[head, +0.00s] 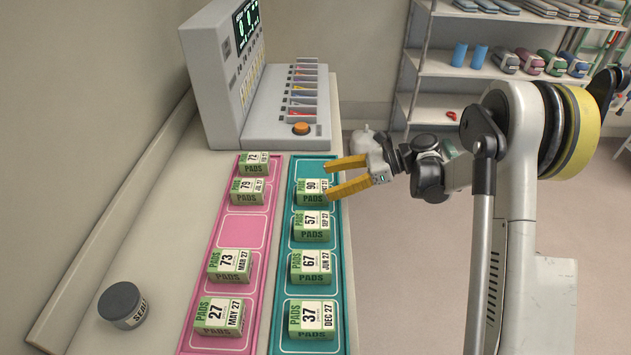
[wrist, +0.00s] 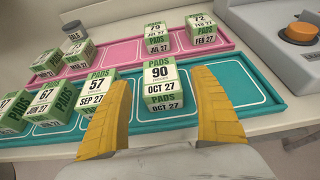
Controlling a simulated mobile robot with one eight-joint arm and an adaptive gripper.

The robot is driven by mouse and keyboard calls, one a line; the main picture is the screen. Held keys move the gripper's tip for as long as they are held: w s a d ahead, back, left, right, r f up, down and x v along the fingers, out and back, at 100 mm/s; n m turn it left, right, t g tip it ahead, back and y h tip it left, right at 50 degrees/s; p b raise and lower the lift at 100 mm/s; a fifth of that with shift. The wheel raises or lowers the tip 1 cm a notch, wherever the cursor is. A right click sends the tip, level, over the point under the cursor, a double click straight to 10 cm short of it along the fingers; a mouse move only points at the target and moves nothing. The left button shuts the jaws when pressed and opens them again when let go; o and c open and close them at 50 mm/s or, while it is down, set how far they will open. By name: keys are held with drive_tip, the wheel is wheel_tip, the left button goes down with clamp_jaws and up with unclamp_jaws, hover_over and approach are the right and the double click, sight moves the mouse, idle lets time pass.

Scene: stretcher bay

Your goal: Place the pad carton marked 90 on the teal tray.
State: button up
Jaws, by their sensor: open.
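The pad carton marked 90 (head: 311,191) stands on the teal tray (head: 339,262), in the second slot from the far end. In the wrist view the carton marked 90 (wrist: 160,85) sits between the two yellow fingers, with visible gaps beside it. My gripper (head: 336,178) is open, its fingers around the carton from the right side in the head view. The far-end slot of the teal tray (wrist: 236,82) is bare.
A pink tray (head: 243,228) lies left of the teal one, with cartons marked 72, 79, 73 and 27 and one empty slot. A machine with a display (head: 285,110) stands behind the trays. A dark-lidded jar (head: 122,304) stands at the left.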

drive_tip(key=p+v, duration=0.2)
drive_tip(key=v, duration=0.5)
drive_tip(key=s+r+n+t+h, duration=0.3)
drive_tip(key=s+r+n+h, duration=0.4)
drive_tip(key=s+r, duration=0.3)
drive_tip(key=s+d+n+t+h, duration=0.2)
drive_tip(key=s+n, duration=0.3)
drive_tip(key=s, duration=0.3)
drive_tip(key=s+d+n+t+h, duration=0.1)
drive_tip(key=s+d+n+h, duration=0.3)
drive_tip(key=s, duration=0.5)
drive_tip(key=shift+d+r+n+t+h, duration=0.35)
drive_tip(key=shift+d+n, duration=0.35)
drive_tip(key=shift+n, duration=0.5)
drive_tip(key=shift+f, duration=0.15)
drive_tip(key=shift+f+b, duration=0.25)
drive_tip(key=shift+b, duration=0.25)
